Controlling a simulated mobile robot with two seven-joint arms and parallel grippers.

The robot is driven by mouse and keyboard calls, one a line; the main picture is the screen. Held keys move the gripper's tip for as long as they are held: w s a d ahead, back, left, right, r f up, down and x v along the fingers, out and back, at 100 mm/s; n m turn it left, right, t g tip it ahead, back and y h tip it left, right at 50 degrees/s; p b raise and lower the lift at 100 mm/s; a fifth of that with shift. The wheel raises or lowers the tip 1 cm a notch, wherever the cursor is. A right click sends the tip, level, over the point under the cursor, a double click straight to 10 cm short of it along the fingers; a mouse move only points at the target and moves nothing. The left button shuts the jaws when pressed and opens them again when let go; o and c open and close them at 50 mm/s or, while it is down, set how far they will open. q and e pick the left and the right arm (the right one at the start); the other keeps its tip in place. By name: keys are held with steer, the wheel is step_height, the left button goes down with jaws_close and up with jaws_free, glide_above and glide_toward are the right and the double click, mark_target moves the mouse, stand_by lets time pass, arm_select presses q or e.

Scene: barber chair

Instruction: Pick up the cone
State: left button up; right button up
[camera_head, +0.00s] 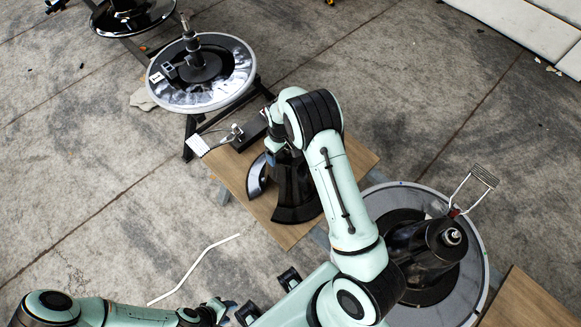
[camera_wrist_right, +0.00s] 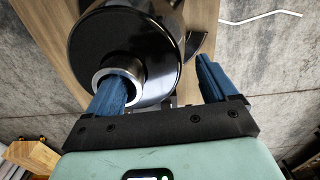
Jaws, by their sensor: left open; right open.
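The black cone (camera_head: 297,195) stands on a wooden board (camera_head: 355,155) in the head view, partly covered by my right arm. In the right wrist view the cone (camera_wrist_right: 120,45) fills the upper middle, with a metal ring around an opening at its near end. My right gripper (camera_wrist_right: 165,78) is open across the cone's wall. Its left blue finger is at the ring's opening and appears to reach into it; its right finger is outside the cone. Contact cannot be told. My left gripper (camera_head: 226,309) is low in the head view, open and away from the cone.
A round chair base (camera_head: 240,85) with a post stands behind the board. Another round base (camera_head: 470,290) with a metal footrest (camera_head: 476,183) is at the right. A bent white strip (camera_head: 190,268) lies on the concrete floor, which is mostly clear at left.

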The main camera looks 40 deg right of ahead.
step_height(320, 180, down, 3)
steer(key=shift+w+r, duration=0.1)
steer(key=shift+r, duration=0.1)
jaws_close()
arm_select(q)
steer(key=shift+w+r, duration=0.1)
arm_select(e)
steer(key=shift+r, duration=0.15)
